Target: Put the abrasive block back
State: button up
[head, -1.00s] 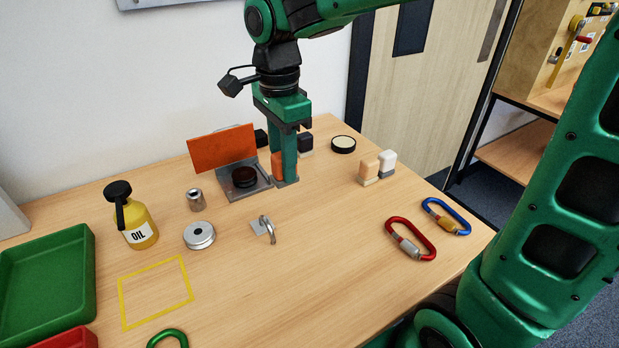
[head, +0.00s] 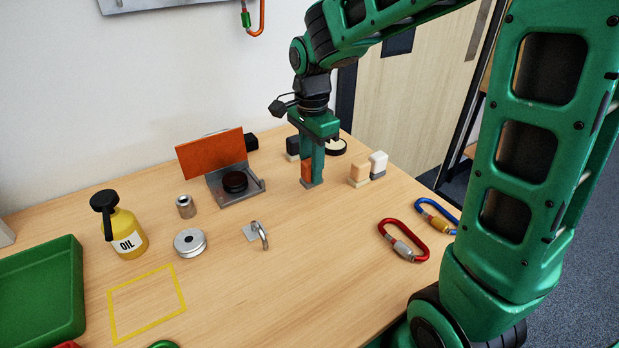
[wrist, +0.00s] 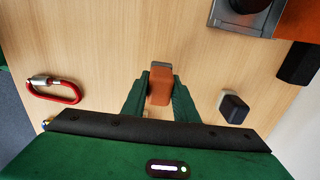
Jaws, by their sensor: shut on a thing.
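My gripper (head: 312,182) points down and is shut on an orange block (head: 306,171) with a grey end, which looks like the abrasive block. In the wrist view the orange block (wrist: 160,88) sits between both fingers (wrist: 160,92), its grey end outward. It is low over the table, right of the metal stand; I cannot tell if it touches the wood.
The metal stand (head: 250,192) with an orange back plate holds a dark disc (head: 235,182). A round tin (head: 336,147) is behind my gripper. Carabiners (head: 403,240) lie at the right edge. An oil bottle (head: 122,228) and a yellow outline (head: 148,303) are at left.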

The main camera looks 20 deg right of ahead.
jog(key=shift+f, duration=1.65)
jog(key=shift+f, duration=0.2)
jog(key=o, duration=1)
jog(key=shift+o, duration=0.2)
jog(key=shift+r, duration=0.15)
notch_tip(320, 180, up, 12)
jog(key=shift+r, duration=0.1)
jog(key=s+d+f+n, duration=0.2)
jog(key=s+d, duration=0.3)
jog(key=s, duration=0.3)
jog(key=s+d+f+n, duration=0.3)
jog(key=s+d, duration=0.3)
jog(key=s, duration=0.3)
jog(key=s+d+f+n, duration=0.3)
jog(key=s+d, duration=0.3)
jog(key=s, duration=0.2)
jog(key=shift+s+d+n, duration=0.2)
jog(key=shift+n, duration=0.5)
